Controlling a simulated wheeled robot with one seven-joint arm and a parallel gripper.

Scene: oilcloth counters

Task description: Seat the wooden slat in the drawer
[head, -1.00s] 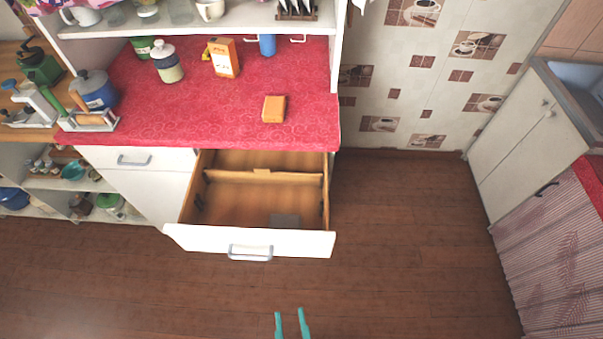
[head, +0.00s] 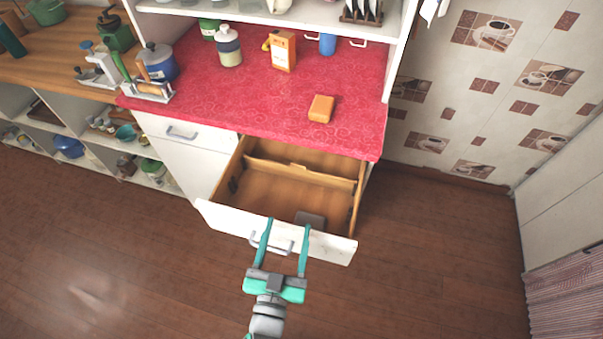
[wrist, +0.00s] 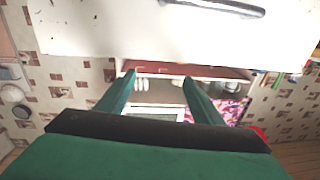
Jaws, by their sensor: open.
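The wooden slat (head: 320,174) lies crosswise in the open drawer (head: 228,212), toward the back, with a small raised tab near its middle. Its ends come close to both side walls; I cannot tell whether it is fully down. My gripper (head: 288,224) is open and empty. In the head view its fingertips overlap the white drawer front, short of the slat. The wrist view shows the gripper's two fingers (wrist: 159,77) apart, with the white drawer front (wrist: 130,30) and its handle (wrist: 215,8) above them. I cannot make out the slat there.
A dark grey flat piece (head: 310,218) lies in the drawer's front right. An orange block (head: 321,107) sits on the red counter (head: 270,100) above, with a carton (head: 283,50) and jar (head: 229,46) behind. The floor (head: 420,270) right of the drawer is clear.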

